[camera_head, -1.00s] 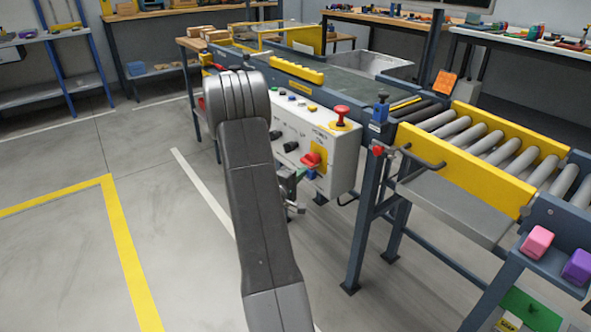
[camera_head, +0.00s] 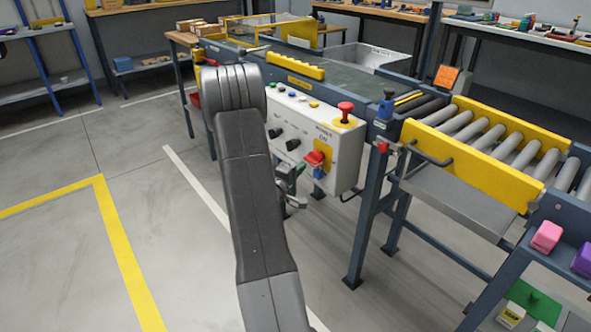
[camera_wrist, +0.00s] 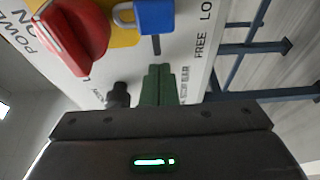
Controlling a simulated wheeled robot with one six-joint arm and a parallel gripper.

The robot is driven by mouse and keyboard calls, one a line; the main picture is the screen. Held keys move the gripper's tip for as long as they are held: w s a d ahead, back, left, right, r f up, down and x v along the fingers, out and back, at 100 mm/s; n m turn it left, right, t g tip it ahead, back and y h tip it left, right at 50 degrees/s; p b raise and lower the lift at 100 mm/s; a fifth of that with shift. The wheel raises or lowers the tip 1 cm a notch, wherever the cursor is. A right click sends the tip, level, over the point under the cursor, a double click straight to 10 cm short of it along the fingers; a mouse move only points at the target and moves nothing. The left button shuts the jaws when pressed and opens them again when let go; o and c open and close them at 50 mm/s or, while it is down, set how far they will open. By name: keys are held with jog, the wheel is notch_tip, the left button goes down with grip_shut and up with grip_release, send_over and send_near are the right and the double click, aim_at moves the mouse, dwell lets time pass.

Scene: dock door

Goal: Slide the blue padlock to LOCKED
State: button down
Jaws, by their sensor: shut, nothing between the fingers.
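The blue padlock (camera_wrist: 154,17) is at the top of the wrist view, with its grey shackle beside the red knob (camera_wrist: 75,36). A short dark slot shows just below its body. FREE and a cut-off LO are printed to the right. In the head view the padlock (camera_head: 318,173) is small, just under the red knob (camera_head: 315,158). My gripper (camera_wrist: 158,70), with green fingers, is shut and empty. Its tips appear just below the slot in the wrist view, apart from the padlock. Whether they touch the panel I cannot tell.
The white control panel (camera_head: 345,160) carries dark knobs (camera_head: 292,144) and a red mushroom button (camera_head: 346,109). The roller conveyor (camera_head: 470,150) with a yellow side rail stands to the right. Open floor (camera_head: 60,250) lies to the left.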

jog(key=p+v, duration=0.2)
jog(key=v, duration=0.8)
jog(key=shift+w, duration=0.1)
